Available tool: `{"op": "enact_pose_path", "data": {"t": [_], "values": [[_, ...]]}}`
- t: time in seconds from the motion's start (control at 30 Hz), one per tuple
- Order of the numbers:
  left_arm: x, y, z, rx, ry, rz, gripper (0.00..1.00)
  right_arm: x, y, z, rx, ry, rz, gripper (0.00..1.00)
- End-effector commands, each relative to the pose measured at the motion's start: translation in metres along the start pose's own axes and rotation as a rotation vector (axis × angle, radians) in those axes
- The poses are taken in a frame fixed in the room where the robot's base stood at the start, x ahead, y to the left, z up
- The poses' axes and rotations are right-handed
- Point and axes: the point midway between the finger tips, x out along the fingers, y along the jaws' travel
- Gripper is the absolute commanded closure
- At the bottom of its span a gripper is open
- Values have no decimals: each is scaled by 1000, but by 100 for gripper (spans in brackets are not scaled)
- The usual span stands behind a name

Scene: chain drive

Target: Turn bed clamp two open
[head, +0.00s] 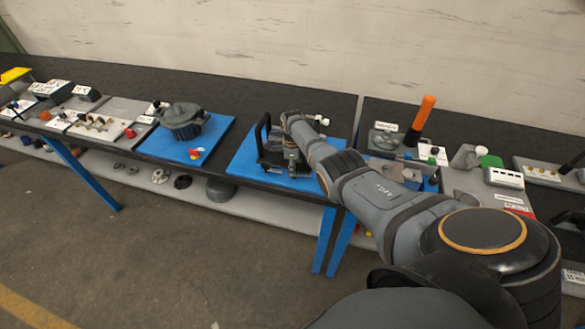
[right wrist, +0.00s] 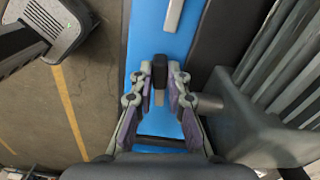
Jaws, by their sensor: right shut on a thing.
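My right arm reaches across the head view to a black fixture (head: 266,146) on a blue mat (head: 247,158). My right gripper (head: 293,167) is low at the fixture's right side, partly hidden by its own wrist. In the right wrist view my right gripper (right wrist: 160,82) has its two fingers on either side of a small black upright piece (right wrist: 160,70), which looks like a clamp lever, and is shut on it. No label shows, so I cannot tell its number. The blue mat (right wrist: 146,38) lies beneath. My left gripper is in neither view.
A dark grey housing (head: 184,120) stands on another blue mat to the left. An orange upright handle (head: 423,112) stands to the right. In the right wrist view a grey ribbed body (right wrist: 285,60) is close at the right.

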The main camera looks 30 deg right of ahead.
Motion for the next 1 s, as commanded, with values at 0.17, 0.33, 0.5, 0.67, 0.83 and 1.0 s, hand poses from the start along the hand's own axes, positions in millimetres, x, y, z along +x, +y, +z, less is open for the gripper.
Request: {"op": "enact_pose_path", "data": {"t": [0.17, 0.33, 0.5, 0.67, 0.83, 1.0], "values": [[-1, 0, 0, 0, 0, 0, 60, 0, 0, 0, 102, -1, 0, 100], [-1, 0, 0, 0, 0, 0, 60, 0, -1, 0, 167, -1, -1, 100], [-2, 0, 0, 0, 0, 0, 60, 0, -1, 0, 201, -1, -1, 100], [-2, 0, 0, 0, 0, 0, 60, 0, -1, 0, 213, -1, -1, 100], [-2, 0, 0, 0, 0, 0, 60, 0, -1, 0, 214, -1, 0, 100], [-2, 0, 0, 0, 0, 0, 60, 0, -1, 0, 214, -1, 0, 82]]}}
